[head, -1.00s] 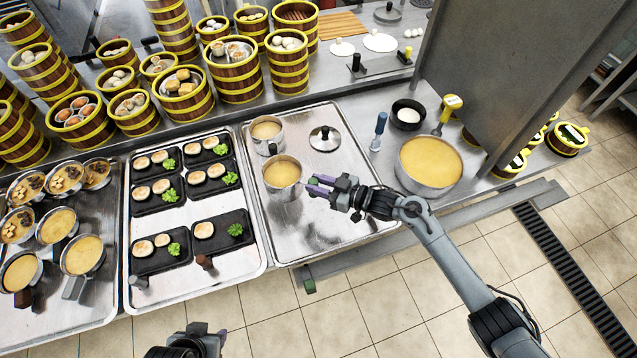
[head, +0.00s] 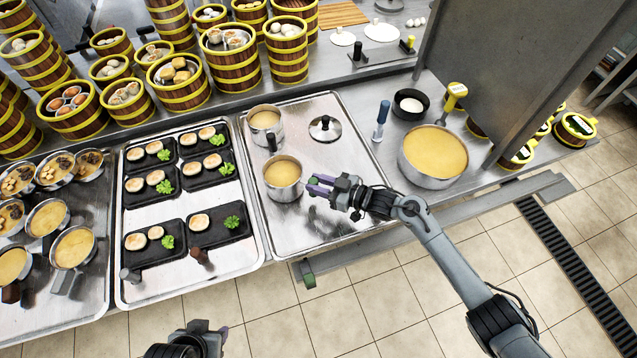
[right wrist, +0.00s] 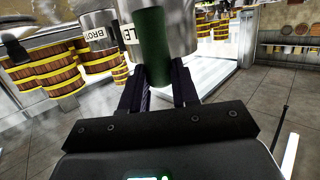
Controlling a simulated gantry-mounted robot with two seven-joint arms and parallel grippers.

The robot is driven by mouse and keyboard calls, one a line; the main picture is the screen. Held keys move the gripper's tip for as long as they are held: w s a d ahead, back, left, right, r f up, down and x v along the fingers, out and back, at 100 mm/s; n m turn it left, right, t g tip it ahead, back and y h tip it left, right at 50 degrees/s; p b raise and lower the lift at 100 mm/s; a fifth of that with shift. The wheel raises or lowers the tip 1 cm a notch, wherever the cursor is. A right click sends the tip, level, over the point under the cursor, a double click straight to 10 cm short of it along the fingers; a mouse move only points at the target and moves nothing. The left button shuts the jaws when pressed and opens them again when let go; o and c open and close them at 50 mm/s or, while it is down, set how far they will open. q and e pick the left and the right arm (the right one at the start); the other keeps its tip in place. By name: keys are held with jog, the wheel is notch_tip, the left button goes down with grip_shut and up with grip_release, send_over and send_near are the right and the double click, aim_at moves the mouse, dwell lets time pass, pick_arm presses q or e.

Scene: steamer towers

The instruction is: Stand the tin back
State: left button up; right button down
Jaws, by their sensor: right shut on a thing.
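A metal tin (head: 285,190) of yellow liquid looks upright over the large tray (head: 345,228). My right gripper (head: 318,187) is shut on its handle, on the tin's right side. Whether the tin's base touches the tray, I cannot tell. A second similar tin (head: 276,132), with a dark handle, stands behind it. Its label in the right wrist view reads "BROT". My left gripper (head: 212,338) is at the bottom edge, partly cut off, away from the tray.
A round lid (head: 324,128) lies on the tray behind the gripper. A big pan (head: 432,180) stands to the right, with a bowl (head: 410,103) behind it. A tray of black plates (head: 190,275) is on the left. Steamer towers (head: 233,65) stand behind. The tray's front right is clear.

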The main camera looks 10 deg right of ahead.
jog(key=shift+f+b, duration=0.3)
jog(key=shift+b, duration=0.1)
dwell(0.5)
jog(key=c, duration=0.8)
grip_release()
jog(key=shift+f, duration=0.3)
jog(key=shift+d+r, duration=0.1)
jog(key=p+v, duration=0.1)
jog(key=v, duration=0.9)
jog(key=shift+s+d, duration=0.25)
jog(key=shift+s, duration=0.05)
